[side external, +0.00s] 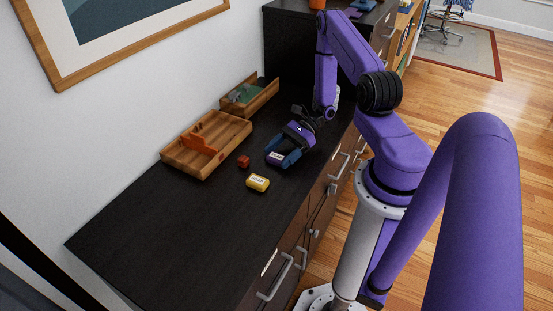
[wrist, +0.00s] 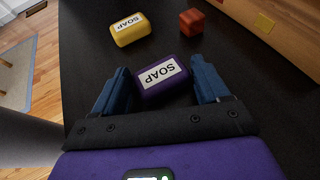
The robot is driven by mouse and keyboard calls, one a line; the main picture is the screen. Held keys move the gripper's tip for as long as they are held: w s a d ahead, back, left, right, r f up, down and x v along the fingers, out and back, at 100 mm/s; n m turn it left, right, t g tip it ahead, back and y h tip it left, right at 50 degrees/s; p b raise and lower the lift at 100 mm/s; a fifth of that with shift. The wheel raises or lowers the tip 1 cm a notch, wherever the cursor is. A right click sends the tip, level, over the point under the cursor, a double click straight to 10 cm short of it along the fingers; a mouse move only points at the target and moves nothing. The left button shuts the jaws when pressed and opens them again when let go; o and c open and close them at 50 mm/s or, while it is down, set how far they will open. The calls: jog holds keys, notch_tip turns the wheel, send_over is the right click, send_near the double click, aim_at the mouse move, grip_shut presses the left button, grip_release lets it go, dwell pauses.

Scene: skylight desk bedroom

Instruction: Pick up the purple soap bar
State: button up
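The purple soap bar (wrist: 161,79) lies on the dark dresser top, with a white SOAP label facing up. In the wrist view it sits between the two blue fingers of my gripper (wrist: 163,90), near their tips, with a small gap at the right side; the left fingertip is close to its side. In the side view the purple soap bar (side external: 276,156) shows between the fingers of my gripper (side external: 281,160), which is low over the dresser top. My gripper is open.
A yellow soap bar (side external: 257,183) and a small red cube (side external: 243,161) lie nearby. A wooden tray (side external: 180,160) with an orange-red item and a wooden box (side external: 262,104) stand along the wall. The dresser top (side external: 165,240) is clear toward the near left.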

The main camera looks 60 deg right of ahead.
jog(key=shift+c, duration=1.1)
jog(key=shift+r, duration=0.15)
